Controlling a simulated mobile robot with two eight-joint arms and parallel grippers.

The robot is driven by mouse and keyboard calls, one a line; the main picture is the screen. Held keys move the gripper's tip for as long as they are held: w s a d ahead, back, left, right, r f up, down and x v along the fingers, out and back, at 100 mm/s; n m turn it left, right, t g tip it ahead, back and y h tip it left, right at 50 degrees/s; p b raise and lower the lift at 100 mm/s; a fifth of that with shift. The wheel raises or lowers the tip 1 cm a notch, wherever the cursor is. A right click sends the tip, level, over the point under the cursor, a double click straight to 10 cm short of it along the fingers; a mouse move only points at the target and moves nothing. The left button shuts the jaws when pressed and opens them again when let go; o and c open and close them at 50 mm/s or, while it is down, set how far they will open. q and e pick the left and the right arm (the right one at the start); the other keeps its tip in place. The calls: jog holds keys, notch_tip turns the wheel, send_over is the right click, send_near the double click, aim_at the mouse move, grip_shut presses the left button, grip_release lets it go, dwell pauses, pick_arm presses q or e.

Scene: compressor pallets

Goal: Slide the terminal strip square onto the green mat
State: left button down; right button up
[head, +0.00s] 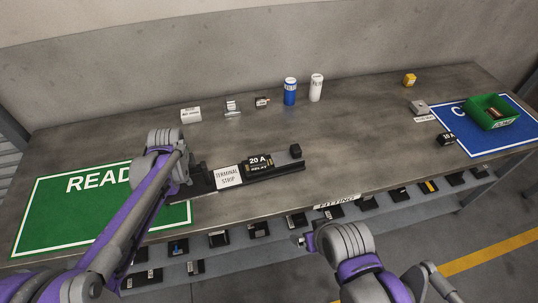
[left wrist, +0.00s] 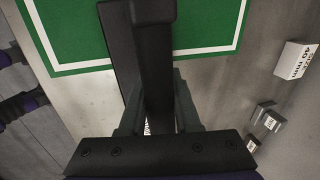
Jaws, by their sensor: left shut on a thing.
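The terminal strip (head: 288,169) is a long black rail on the grey table, with a white TERMINAL STRIP label (head: 228,176) and a black 20 A relay (head: 258,166) on it. Its left end is at the green mat's (head: 75,215) right side, partly hidden by my arm. My left gripper (head: 198,180) is shut on the strip near that end. In the left wrist view the strip (left wrist: 140,45) runs between the fingers (left wrist: 158,110) and its far end shows over the green mat (left wrist: 205,25). Whether it touches the mat I cannot tell.
A small black block (head: 295,151) lies behind the strip. A white box (head: 190,115), small metal parts (head: 232,108), a blue can (head: 290,91) and a white can (head: 316,87) stand farther back. A blue mat (head: 465,140) with a green bin (head: 490,112) is at right. Mid-table is clear.

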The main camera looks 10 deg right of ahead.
pick_arm(q)
jog(key=c, duration=1)
grip_release()
jog(key=shift+a+f, duration=0.15)
jog(key=shift+c, duration=0.2)
jog(key=o, duration=0.5)
jog(key=shift+w, duration=0.1)
pick_arm(e)
jog(key=shift+w+a, duration=0.1)
pick_arm(q)
jog(key=v, duration=1.2)
jog(key=s+a+f+n+t+p, duration=0.1)
jog(key=s+a+f+n+p, duration=0.1)
jog(key=s+n, duration=0.6)
jog(key=s+a+f+n+t+p, duration=0.1)
jog(key=s+a+f+n, duration=0.1)
jog(key=s+n, duration=0.7)
jog(key=s+a, duration=0.1)
jog(key=s, duration=0.4)
jog(key=shift+s+a+f+p, duration=0.25)
jog(key=shift+s+f+p, duration=0.05)
jog(key=shift+s+p, duration=0.1)
pick_arm(e)
jog(key=r, duration=0.2)
jog(key=w+r, duration=0.1)
jog(key=r, duration=0.1)
jog(key=shift+w+r, duration=0.1)
jog(key=shift+r, duration=0.1)
